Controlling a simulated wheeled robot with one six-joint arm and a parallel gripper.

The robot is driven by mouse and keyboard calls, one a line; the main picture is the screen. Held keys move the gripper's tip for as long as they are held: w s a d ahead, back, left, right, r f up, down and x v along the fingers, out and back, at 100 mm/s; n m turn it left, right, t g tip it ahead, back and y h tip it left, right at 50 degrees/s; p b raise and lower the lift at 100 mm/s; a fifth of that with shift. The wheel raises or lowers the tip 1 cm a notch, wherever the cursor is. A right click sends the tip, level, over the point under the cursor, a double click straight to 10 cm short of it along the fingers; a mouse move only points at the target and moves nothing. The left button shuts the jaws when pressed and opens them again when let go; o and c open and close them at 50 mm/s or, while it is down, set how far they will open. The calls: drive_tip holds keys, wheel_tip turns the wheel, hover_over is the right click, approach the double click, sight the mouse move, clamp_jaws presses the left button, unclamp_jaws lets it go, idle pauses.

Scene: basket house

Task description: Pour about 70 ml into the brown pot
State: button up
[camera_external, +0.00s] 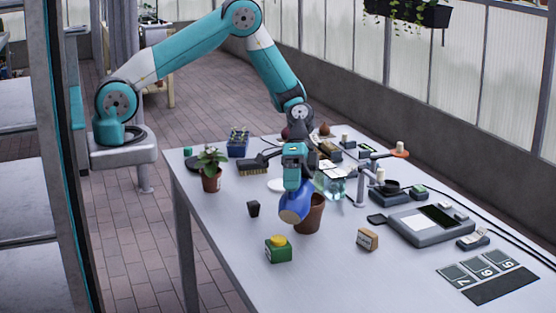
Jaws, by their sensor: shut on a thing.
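The brown pot (312,217) is a terracotta pot standing on the grey table, a little right of the table's near middle. My gripper (292,186) is shut on a blue vessel (296,203) and holds it tilted beside the brown pot, on its left. No stream of liquid is visible. The inside of the pot is hidden.
A potted plant (211,167) stands at the left, with a small black cup (253,209) nearby. A green and yellow box (278,250) and a small brown box (367,239) lie in front. A glass container (331,182) stands close behind the pot. A grey device (430,226) is at the right.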

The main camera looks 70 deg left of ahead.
sight(293, 197)
drive_tip(key=shift+w+a+r+g+h, duration=0.15)
drive_tip(key=shift+r+g+h, duration=0.15)
drive_tip(key=shift+r+h, duration=0.1)
drive_tip(key=shift+w+a+r+g+h+p, duration=0.15)
drive_tip(key=shift+w+a+g+h+p, duration=0.15)
drive_tip(key=shift+w+a+p, duration=0.2)
idle(0.4)
drive_tip(key=shift+s+d, duration=0.1)
drive_tip(key=shift+s+d+f+t+y+b, duration=0.7)
drive_tip(key=shift+s+d+f+y+b, duration=0.1)
drive_tip(key=shift+d+y+b, duration=0.15)
drive_tip(key=shift+w+a+f, duration=0.1)
drive_tip(key=shift+a, duration=0.05)
drive_tip(key=shift+s+d+f+t+y+b, duration=0.3)
drive_tip(key=shift+f+t+y+b, duration=0.25)
drive_tip(key=shift+t+y+b, duration=0.15)
drive_tip(key=shift+s+d+r+t+y, duration=0.15)
drive_tip(key=shift+r+t+y, duration=0.3)
drive_tip(key=shift+y, duration=0.3)
drive_tip(key=shift+s+d+f+t+y, duration=0.15)
drive_tip(key=shift+f+t+y, duration=0.25)
drive_tip(key=shift+f+t, duration=0.25)
